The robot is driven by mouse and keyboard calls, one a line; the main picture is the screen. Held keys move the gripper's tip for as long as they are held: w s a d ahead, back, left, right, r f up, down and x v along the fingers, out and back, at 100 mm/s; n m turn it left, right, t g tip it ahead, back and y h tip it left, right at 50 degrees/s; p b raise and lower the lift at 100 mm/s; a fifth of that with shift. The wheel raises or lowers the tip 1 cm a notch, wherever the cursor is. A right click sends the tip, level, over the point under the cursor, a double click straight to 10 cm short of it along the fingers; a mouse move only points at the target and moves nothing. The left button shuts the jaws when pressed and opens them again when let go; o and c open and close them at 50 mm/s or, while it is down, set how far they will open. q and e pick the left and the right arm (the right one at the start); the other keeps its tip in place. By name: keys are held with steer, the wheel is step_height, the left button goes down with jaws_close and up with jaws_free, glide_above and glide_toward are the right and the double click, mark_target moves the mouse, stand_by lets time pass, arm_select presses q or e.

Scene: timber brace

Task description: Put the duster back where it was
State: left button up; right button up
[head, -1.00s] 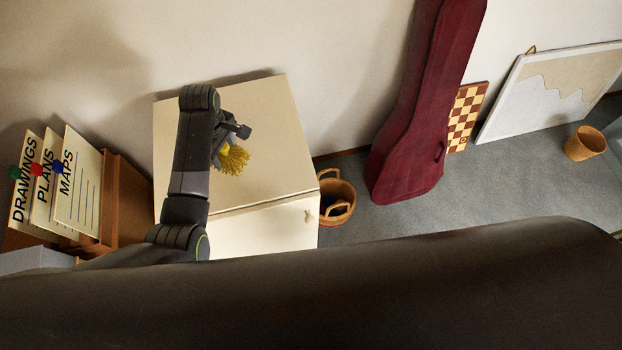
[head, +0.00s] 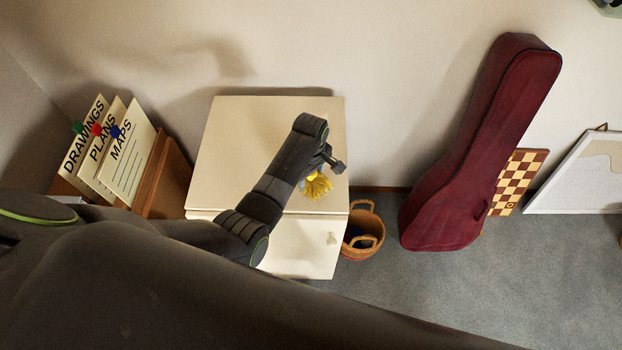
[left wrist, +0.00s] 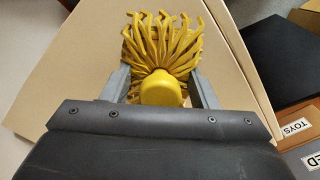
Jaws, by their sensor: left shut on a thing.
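The duster (head: 317,186) has a yellow fringed head and shows below my left gripper (head: 325,170) in the head view. In the left wrist view the duster (left wrist: 162,52) fills the space between the fingers of my left gripper (left wrist: 162,88), which is shut on its rounded yellow part. Its strands spread out beyond the fingers. The gripper is over the right part of the pale cabinet top (head: 250,125). I cannot tell whether the strands touch the top. My right gripper is not in view.
A wicker basket (head: 362,243) stands on the floor right of the cabinet. A dark red instrument case (head: 480,150), a chessboard (head: 521,175) and a framed board (head: 580,180) lean on the wall. A brown file holder (head: 168,180) with labelled cards stands left. The cabinet top's left half is clear.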

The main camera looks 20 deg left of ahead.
mark_target(310, 181)
arm_select(q)
steer(key=shift+f, duration=1.35)
steer(key=o, duration=1.2)
steer(key=shift+f, duration=0.15)
steer(key=shift+o, duration=0.2)
step_height(310, 181, up, 12)
steer(key=shift+r+b, duration=0.2)
steer(key=shift+b, duration=0.1)
